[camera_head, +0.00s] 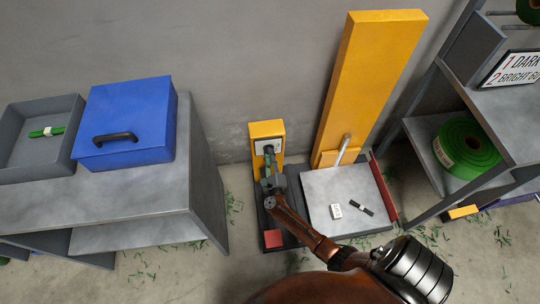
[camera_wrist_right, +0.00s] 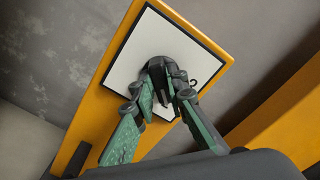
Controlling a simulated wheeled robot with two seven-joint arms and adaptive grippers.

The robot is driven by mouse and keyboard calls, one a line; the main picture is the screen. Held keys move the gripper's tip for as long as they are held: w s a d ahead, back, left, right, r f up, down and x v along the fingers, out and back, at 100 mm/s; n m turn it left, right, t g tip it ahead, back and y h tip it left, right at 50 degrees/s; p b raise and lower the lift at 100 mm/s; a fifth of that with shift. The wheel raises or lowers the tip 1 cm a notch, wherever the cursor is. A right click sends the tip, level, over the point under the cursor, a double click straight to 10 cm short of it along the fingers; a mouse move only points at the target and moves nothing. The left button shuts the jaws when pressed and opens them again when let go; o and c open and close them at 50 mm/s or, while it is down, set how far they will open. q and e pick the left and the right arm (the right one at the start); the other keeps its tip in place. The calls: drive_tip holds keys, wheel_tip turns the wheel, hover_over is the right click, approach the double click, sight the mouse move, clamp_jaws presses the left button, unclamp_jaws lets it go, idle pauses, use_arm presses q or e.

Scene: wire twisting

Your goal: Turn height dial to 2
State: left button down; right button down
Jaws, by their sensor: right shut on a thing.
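The height dial (camera_wrist_right: 157,68) is a dark knob on a white square plate (camera_wrist_right: 130,66) with a dark border, set on a yellow post (camera_head: 258,130). My right gripper (camera_wrist_right: 163,88) is shut on the dial, with one green finger on each side of it. In the head view my right gripper (camera_head: 269,160) reaches the plate from below and hides most of it. A dark "2" mark (camera_wrist_right: 193,83) shows on the plate just right of the fingers. Other marks on the plate are hidden or too small to read. My left gripper is not in view.
A tall yellow column (camera_head: 365,80) and grey platform (camera_head: 318,188) stand right of the post. A grey table (camera_head: 195,150) with a blue box (camera_head: 128,115) and grey tray (camera_head: 20,120) stands left. A shelf (camera_head: 490,110) with green spools is at far right.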

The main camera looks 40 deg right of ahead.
idle(0.3)
drive_tip(key=c, duration=1.9)
unclamp_jaws()
drive_tip(key=shift+c, duration=0.2)
drive_tip(key=v, duration=1.2)
